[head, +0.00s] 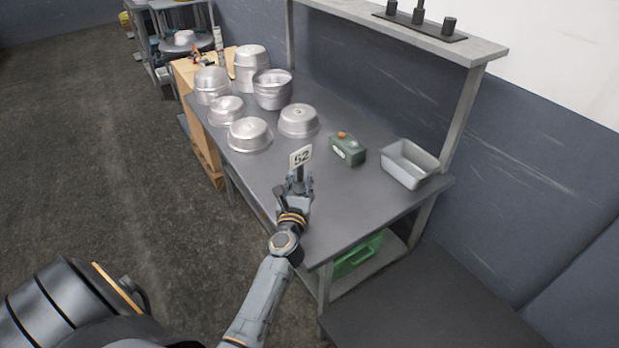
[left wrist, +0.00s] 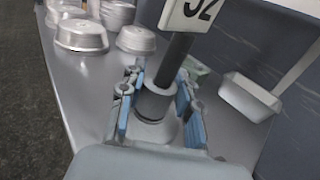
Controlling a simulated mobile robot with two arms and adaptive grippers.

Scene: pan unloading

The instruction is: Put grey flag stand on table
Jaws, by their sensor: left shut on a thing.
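The grey flag stand (left wrist: 177,58) has a round base, a dark post and a white plate that reads 52. In the head view its plate (head: 301,156) stands up over the front part of the grey table (head: 257,178). My left gripper (head: 297,186) is shut on the stand. In the left wrist view the blue-padded fingers of my left gripper (left wrist: 158,103) are on either side of the base. The stand looks near upright over the tabletop; I cannot tell whether its base touches it. My right gripper is not in view.
Several metal pans, among them one (head: 249,134), stand on the table's left and far part. A green box (head: 347,150) with an orange top and an empty metal tray (head: 409,163) stand to the right. A shelf (head: 420,28) overhangs the back. The tabletop around the stand is clear.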

